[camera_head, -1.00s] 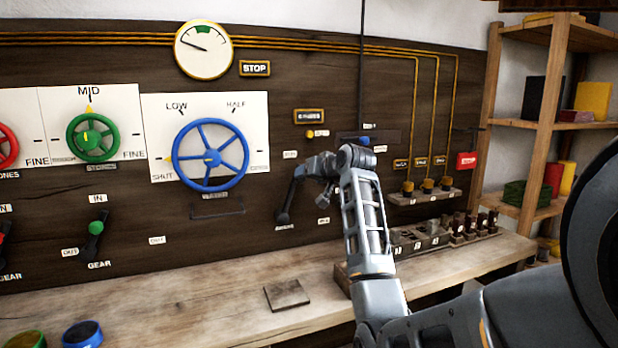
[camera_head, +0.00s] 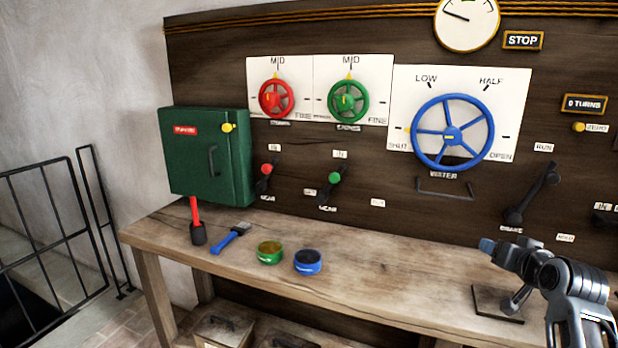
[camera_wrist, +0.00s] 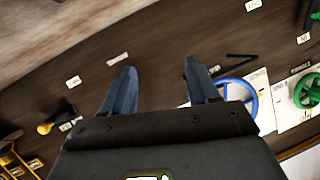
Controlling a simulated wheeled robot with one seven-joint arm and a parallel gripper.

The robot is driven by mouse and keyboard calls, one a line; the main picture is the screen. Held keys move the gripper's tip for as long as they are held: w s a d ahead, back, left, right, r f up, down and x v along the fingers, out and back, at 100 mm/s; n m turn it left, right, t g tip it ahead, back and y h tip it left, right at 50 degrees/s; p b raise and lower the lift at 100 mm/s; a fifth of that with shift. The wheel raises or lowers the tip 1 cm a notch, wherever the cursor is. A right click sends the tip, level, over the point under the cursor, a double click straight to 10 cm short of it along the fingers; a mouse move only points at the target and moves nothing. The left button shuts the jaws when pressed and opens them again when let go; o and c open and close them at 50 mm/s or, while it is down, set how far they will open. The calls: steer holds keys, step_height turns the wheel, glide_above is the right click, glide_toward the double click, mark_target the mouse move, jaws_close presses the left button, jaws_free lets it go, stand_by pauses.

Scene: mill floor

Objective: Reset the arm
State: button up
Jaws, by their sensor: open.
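My gripper (camera_head: 487,246) is at the right of the head view, above the right part of the wooden bench and in front of the dark panel. In the wrist view its two blue fingertips (camera_wrist: 162,90) stand apart with nothing between them. The brake lever (camera_head: 532,192) on the panel is above and beyond my gripper, apart from it. The blue water wheel (camera_head: 452,133) is up and to the left of my gripper; it also shows in the wrist view (camera_wrist: 238,96), rotated and partly hidden by a finger.
The bench (camera_head: 380,285) carries a green tin (camera_head: 270,252), a blue tin (camera_head: 308,262), a blue-handled brush (camera_head: 230,238), a red-handled tool (camera_head: 196,220) and a dark square plate (camera_head: 497,303) below my gripper. A green cabinet (camera_head: 205,160) stands at the left. The bench middle is clear.

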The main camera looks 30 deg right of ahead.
steer(key=s+a+f+n+t+y, duration=0.1)
steer(key=s+a+f, duration=0.25)
steer(key=a, duration=0.55)
steer(key=s+a+f+n+y, duration=0.1)
steer(key=s+a+f+n, duration=0.2)
steer(key=a, duration=0.6)
steer(key=s+a+f+t+y, duration=0.1)
steer(key=s+a+f, duration=0.2)
steer(key=a+f, duration=0.35)
steer(key=s+a+r+n+t+y, duration=0.1)
steer(key=s+a+r+n+y, duration=0.1)
steer(key=s+a+r, duration=0.3)
steer(key=s+a+r+n+y, duration=0.3)
steer(key=s+a+r+n, duration=0.1)
steer(key=s+a, duration=1)
steer(key=s+r, duration=0.1)
steer(key=s, duration=0.2)
steer(key=shift+r+n+t, duration=0.2)
steer(key=shift+n+t, duration=0.1)
steer(key=shift+t, duration=0.1)
